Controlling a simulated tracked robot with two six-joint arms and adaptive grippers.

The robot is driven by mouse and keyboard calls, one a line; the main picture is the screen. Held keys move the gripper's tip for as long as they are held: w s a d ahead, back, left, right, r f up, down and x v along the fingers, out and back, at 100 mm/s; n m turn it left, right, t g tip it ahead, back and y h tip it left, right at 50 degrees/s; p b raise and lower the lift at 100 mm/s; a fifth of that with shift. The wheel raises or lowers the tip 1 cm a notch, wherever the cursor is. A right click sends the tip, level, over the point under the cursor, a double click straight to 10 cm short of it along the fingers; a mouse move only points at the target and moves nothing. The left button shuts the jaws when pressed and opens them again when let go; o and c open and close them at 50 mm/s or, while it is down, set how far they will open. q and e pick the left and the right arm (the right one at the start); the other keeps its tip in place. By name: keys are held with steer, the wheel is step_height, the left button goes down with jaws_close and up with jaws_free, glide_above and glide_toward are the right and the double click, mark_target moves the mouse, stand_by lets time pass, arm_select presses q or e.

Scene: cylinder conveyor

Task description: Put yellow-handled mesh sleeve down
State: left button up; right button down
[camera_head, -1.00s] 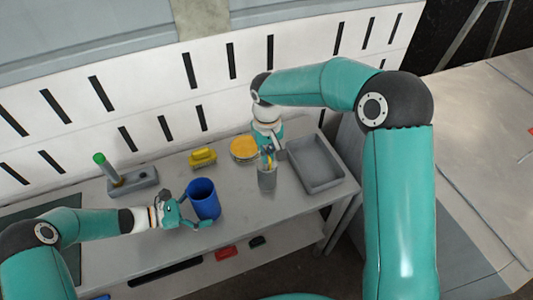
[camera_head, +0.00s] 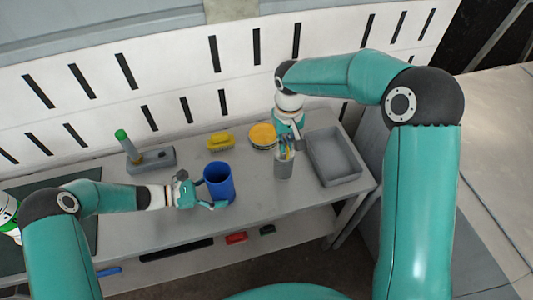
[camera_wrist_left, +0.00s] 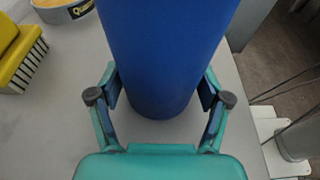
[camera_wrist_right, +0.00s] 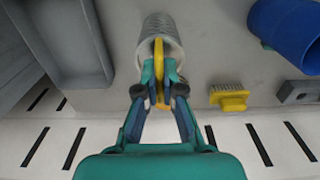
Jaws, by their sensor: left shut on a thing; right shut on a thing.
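The mesh sleeve (camera_wrist_right: 159,30) is a grey, ribbed cylinder with a yellow handle (camera_wrist_right: 159,62). In the head view the sleeve (camera_head: 284,168) looks upright beside the grey tray; I cannot tell whether its bottom touches the bench. My right gripper (camera_wrist_right: 160,88) is shut on the yellow handle, above the sleeve; in the head view the gripper (camera_head: 288,139) partly hides the handle. My left gripper (camera_wrist_left: 160,100) is shut around a blue cup (camera_wrist_left: 164,50). The cup also shows in the head view (camera_head: 218,182), upright on the bench, with the left gripper (camera_head: 205,197) at its near side.
The grey tray (camera_head: 357,178) is right of the sleeve. A yellow brush (camera_head: 221,141) and a grey block (camera_head: 157,160) with a green-topped rod (camera_head: 128,147) are farther left. The bench (camera_head: 130,208) is clear in front of the block.

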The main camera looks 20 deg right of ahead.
steer(key=shift+s+d, duration=0.15)
steer(key=shift+s, duration=0.25)
steer(key=r, duration=0.2)
steer(key=shift+s+d+r, duration=0.1)
steer(key=shift+d+r, duration=0.15)
steer(key=shift+r, duration=0.15)
steer(key=w+a+r+n, duration=0.1)
steer(key=a+r, duration=0.5)
steer(key=r, duration=0.1)
step_height(320, 180, up, 8)
steer(key=n, duration=0.3)
glide_above(215, 167)
steer(key=s, duration=0.3)
steer(key=f, duration=1.8)
steer(key=shift+s+d, duration=0.15)
steer(key=shift+s, duration=0.05)
steer(key=shift+f, duration=0.1)
